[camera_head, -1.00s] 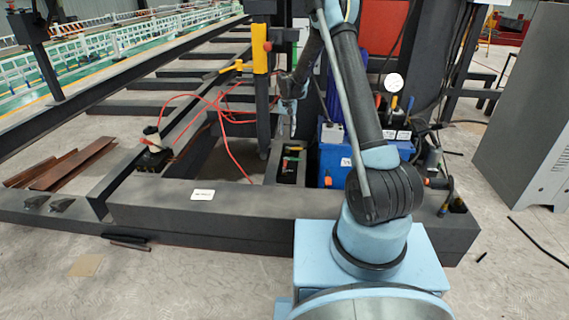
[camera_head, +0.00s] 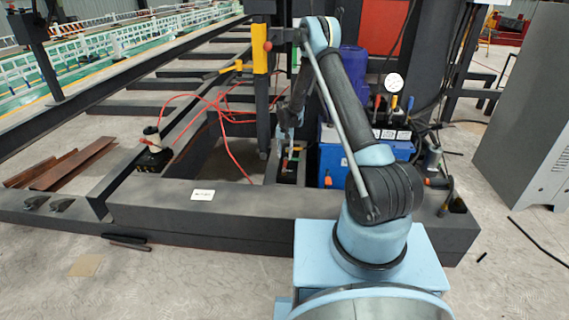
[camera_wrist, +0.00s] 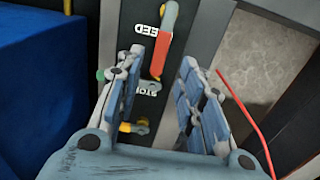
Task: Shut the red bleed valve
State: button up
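The red bleed valve lever (camera_wrist: 162,52) is in the wrist view beside a white label ending in "EED" (camera_wrist: 147,30). It runs slightly slanted along the dark panel, with a grey end at the top. My gripper (camera_wrist: 162,58) is open, its two fingers on either side of the lever's lower part in the picture. Whether either finger touches it I cannot tell. In the head view my gripper (camera_head: 286,142) hangs over the recess with the small valves, and hides part of them.
A yellow handle (camera_wrist: 135,127), a green knob (camera_wrist: 100,75) and a "STOP" label (camera_wrist: 147,87) are close to my left finger. A blue box (camera_head: 330,158) stands right of the recess. A red hose (camera_wrist: 245,115) runs at right; more red hoses (camera_head: 215,105) lie left.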

aim_at(285, 164)
jog(key=shift+f, duration=2.95)
jog(key=shift+c, duration=0.2)
grip_shut()
jog(key=shift+a, duration=0.15)
